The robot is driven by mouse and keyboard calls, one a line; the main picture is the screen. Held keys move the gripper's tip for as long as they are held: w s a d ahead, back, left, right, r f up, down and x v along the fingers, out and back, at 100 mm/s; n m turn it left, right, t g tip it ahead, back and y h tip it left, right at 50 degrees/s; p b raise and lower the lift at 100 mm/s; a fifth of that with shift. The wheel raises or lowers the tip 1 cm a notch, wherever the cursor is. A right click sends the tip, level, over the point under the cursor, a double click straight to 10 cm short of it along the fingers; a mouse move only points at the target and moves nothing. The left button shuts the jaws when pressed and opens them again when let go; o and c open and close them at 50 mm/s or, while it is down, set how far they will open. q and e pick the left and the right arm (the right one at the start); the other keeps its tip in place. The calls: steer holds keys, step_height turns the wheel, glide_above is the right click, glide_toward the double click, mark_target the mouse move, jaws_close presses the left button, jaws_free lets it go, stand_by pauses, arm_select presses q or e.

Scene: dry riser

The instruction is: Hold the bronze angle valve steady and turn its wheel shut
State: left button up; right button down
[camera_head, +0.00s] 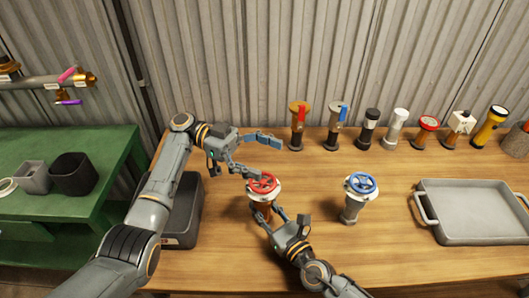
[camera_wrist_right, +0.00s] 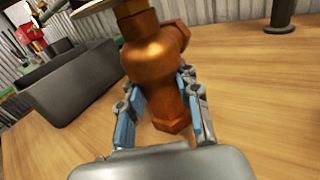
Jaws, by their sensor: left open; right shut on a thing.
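The bronze angle valve (camera_wrist_right: 155,70) stands on the wooden table with its red wheel (camera_head: 263,184) on top. My right gripper (camera_wrist_right: 168,105) is shut on the valve's lower body, one finger on each side. In the head view the right gripper (camera_head: 277,222) comes from the front and partly hides the body. My left gripper (camera_head: 268,158) is open and empty, its fingers spread just behind and to the left of the red wheel. I cannot tell whether a left finger touches the wheel.
A second valve with a blue wheel (camera_head: 361,186) stands to the right. A grey tray (camera_head: 472,238) lies at the far right. A dark bin (camera_head: 183,236) is at the left edge. Several items, such as a yellow flashlight (camera_head: 490,126), line the back. The front right is clear.

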arm_select(q)
steer(key=shift+r, duration=0.7)
